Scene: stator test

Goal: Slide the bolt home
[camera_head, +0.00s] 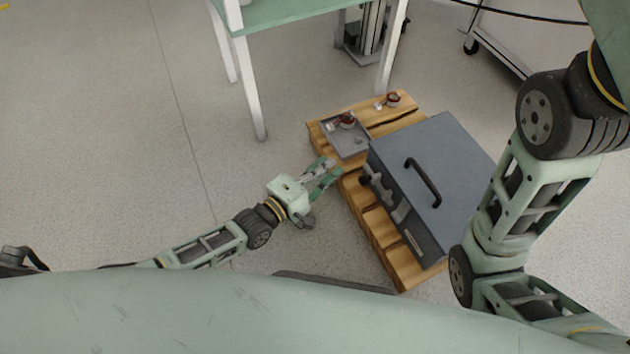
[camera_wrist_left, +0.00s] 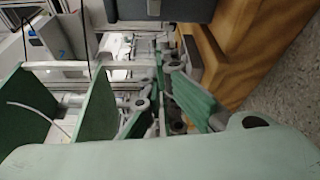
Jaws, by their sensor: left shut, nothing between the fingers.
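A dark grey box (camera_head: 440,165) with a closed lid and a black handle sits on a wooden pallet (camera_head: 405,278). Its left-facing side carries metal bolt hardware (camera_head: 380,188) with a black knob (camera_head: 365,180) at its upper end. How far the bolt is slid is too small to tell. My left gripper (camera_head: 328,171) is shut and empty, just left of the knob and beside the pallet's edge, apparently apart from the bolt. In the left wrist view its green fingers (camera_wrist_left: 165,92) show, with a dark grey body at the top. My right gripper is out of view.
A green-topped table (camera_head: 300,12) stands behind. The floor on the left is clear.

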